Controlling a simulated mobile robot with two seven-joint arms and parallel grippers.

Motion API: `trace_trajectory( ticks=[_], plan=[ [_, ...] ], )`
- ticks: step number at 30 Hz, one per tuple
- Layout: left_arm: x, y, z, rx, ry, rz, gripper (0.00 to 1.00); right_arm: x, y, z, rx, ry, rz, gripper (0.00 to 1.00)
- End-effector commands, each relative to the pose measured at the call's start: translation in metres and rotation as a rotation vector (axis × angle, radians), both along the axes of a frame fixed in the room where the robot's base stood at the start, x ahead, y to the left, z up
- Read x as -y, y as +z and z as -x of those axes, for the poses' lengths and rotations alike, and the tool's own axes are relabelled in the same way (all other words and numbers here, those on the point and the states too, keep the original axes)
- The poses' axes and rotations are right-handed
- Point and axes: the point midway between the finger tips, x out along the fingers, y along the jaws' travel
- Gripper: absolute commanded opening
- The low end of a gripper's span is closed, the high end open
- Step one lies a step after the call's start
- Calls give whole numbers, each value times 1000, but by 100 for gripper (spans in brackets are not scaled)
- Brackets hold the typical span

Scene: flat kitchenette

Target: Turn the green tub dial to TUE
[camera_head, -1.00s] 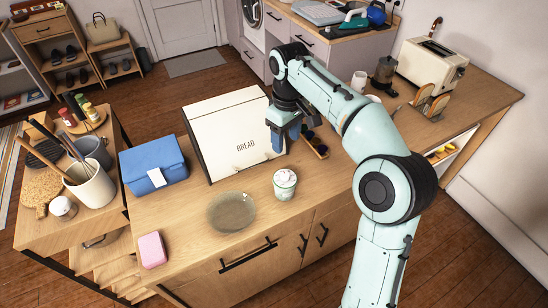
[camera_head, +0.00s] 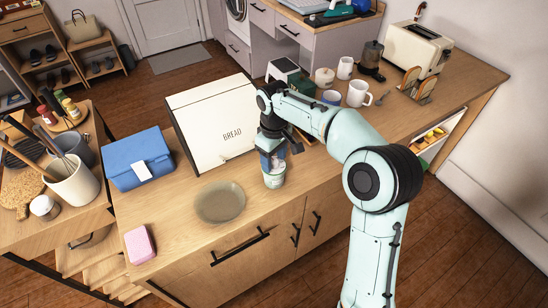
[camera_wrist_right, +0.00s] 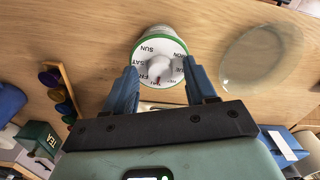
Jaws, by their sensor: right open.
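The green tub (camera_head: 274,179) stands upright on the wooden counter, right of the glass plate. In the right wrist view its round dial (camera_wrist_right: 159,48) has a white face, a green rim and a pale central knob. SUN, SAT and FRI read on its left side; the labels on the right are partly cut off by the finger. A small red mark shows at the near edge of the knob. My right gripper (camera_wrist_right: 161,88) is open, one finger on each side of the dial; I cannot tell whether they touch it. In the head view the gripper (camera_head: 272,150) hides the tub's top.
A cream bread box (camera_head: 205,130) stands behind and left of the tub. A glass plate (camera_head: 220,203) lies left of it. A blue box (camera_head: 137,160) and a pink block (camera_head: 139,245) are farther left. Mugs (camera_head: 358,94) and a toaster (camera_head: 418,48) stand at the back right.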

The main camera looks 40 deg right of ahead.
Motion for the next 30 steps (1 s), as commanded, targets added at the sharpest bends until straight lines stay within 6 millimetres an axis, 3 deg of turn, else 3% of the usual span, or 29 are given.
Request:
trace_trajectory(
  ticks=[5, 11, 20, 30],
  plan=[
    [0, 0, 0, 1, 0, 0, 43, 0, 0, 0, 0, 0, 0, 56],
    [0, 0, 0, 0, 0, 0, 43, 0, 0, 0, 0, 0, 0, 0],
    [0, 2, -1, 2, 1, -1, 43, 0, 1, 0, -1, 23, 0, 0],
    [0, 14, -10, 11, 0, 1, 43, 0, 2, 0, -1, 217, 0, 0]
  ],
)
